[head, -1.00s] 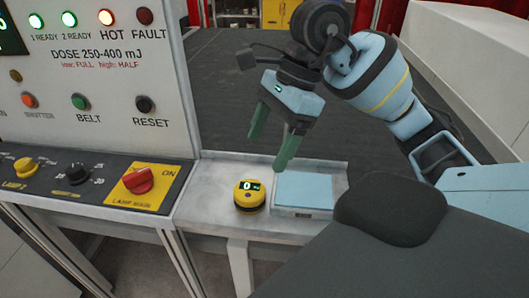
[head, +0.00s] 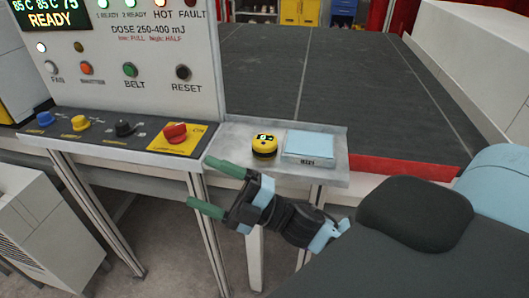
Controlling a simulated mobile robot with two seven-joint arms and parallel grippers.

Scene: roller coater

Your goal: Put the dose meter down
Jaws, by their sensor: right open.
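The dose meter (head: 264,146) is a yellow and black puck with a small lit display. It sits upright on the grey metal side shelf (head: 232,135), left of a light blue pad. My right gripper (head: 207,187) is open and empty. It shows in front of and below the shelf edge, its green fingers pointing left, apart from the meter. My left gripper is not in view.
The light blue pad (head: 310,146) lies on the shelf beside the meter. A wide dark conveyor belt (head: 330,80) stretches behind the shelf.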

